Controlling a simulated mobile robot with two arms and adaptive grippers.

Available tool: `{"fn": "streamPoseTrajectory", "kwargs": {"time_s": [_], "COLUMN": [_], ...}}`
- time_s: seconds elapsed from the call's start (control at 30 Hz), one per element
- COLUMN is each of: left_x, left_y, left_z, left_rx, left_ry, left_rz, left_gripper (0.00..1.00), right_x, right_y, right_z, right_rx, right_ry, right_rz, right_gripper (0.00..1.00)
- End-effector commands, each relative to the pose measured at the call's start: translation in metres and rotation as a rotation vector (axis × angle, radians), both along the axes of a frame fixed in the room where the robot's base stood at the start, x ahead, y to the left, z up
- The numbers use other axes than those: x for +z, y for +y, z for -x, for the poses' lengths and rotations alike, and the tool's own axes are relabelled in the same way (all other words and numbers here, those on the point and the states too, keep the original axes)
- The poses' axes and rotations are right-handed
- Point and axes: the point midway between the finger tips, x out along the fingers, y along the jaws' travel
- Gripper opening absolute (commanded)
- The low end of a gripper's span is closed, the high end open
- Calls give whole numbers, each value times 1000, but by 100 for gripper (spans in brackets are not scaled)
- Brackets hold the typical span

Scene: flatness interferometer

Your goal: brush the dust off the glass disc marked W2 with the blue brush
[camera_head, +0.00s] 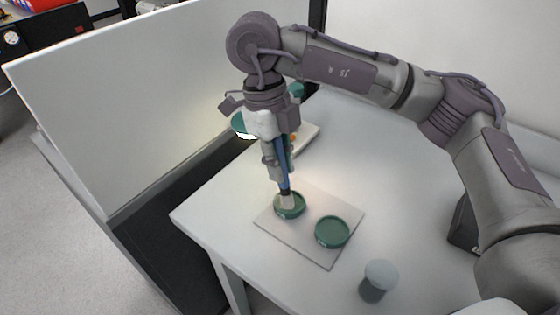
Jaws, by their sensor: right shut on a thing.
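My right gripper (277,160) points down and is shut on the blue brush (284,180), which it holds nearly upright. The brush's pale bristles are at the left one of two round green-rimmed pieces (292,211), over its face. I cannot tell whether they press on it. The other green round piece (332,232) lies to the right and nearer, uncovered. Both lie on a pale square mat (300,250). Each has a small pale mark on its front rim, too small to read, so I cannot tell which is W2. My left gripper is not in view.
A grey round container with a pale top (381,273) stands at the table's front. A dark block (464,226) is at the right, partly behind my arm. A pale device (308,140) is behind the gripper. A white panel (120,100) borders the left. Table right of the mat is clear.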

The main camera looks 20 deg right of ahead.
Motion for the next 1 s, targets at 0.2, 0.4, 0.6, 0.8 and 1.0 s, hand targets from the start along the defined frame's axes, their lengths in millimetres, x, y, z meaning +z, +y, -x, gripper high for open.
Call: {"fn": "streamPoseTrajectory", "kwargs": {"time_s": [0.2, 0.4, 0.6, 0.8, 1.0], "left_x": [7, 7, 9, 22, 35], "left_y": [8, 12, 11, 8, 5], "left_z": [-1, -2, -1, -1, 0], "left_rx": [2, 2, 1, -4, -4], "left_ry": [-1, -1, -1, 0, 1], "left_rz": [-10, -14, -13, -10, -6], "left_gripper": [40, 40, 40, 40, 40], "right_x": [10, 10, 13, 28, 44], "right_y": [0, 0, 0, 0, 0], "right_z": [0, 0, 0, 0, 0], "right_rx": [0, 0, 0, 0, 0], "right_ry": [-1, -1, -1, -2, -1], "right_rz": [0, 0, 0, 0, 0], "right_gripper": [0, 0, 0, 0, 0]}}
